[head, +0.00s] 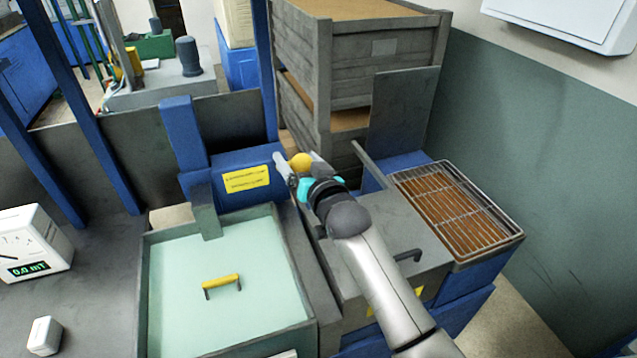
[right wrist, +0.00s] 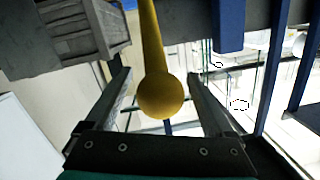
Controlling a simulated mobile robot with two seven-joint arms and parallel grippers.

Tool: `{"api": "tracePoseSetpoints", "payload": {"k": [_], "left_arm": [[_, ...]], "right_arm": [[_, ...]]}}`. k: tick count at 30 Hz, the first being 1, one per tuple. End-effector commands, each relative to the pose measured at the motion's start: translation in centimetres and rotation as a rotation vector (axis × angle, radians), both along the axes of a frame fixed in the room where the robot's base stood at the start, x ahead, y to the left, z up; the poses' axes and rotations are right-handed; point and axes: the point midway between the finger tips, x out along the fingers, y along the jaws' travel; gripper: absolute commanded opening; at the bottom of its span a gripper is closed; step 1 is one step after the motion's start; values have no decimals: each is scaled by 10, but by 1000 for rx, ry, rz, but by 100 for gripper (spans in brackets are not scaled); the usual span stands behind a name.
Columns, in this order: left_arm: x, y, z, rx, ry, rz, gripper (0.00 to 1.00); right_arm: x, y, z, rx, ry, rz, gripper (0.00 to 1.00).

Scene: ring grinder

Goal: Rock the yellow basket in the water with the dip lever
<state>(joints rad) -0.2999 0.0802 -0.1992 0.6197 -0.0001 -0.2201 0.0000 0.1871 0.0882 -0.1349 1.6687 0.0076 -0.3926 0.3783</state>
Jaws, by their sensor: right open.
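The dip lever ends in a yellow ball knob (head: 301,162), behind and right of the water tank (head: 296,270). In the right wrist view the yellow lever (right wrist: 150,35) and its ball come down between two fingers. My right gripper (head: 297,158) is open around the knob, with gaps on both sides in the right wrist view. A yellow handle (head: 222,281) shows in the pale green water of the tank; the rest of the basket cannot be made out. My left gripper is not in view.
A grey cover with a dark handle (head: 408,255) lies under my right arm. A wire rack tray (head: 460,215) stands at the right. Grey crates (head: 380,75) are stacked behind. A white dial device (head: 30,245) and a small white block (head: 44,335) sit at the left.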

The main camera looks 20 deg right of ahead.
Motion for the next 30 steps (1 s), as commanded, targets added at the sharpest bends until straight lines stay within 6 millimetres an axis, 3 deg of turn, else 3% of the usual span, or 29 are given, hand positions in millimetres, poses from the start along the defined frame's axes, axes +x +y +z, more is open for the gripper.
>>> {"api": "tracePoseSetpoints", "payload": {"k": [21, 30], "left_arm": [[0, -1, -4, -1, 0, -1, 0], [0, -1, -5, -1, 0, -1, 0]], "right_arm": [[-111, -12, 13, -1, 0, 0, 88], [-135, -14, 17, 0, -2, -1, 88]]}}
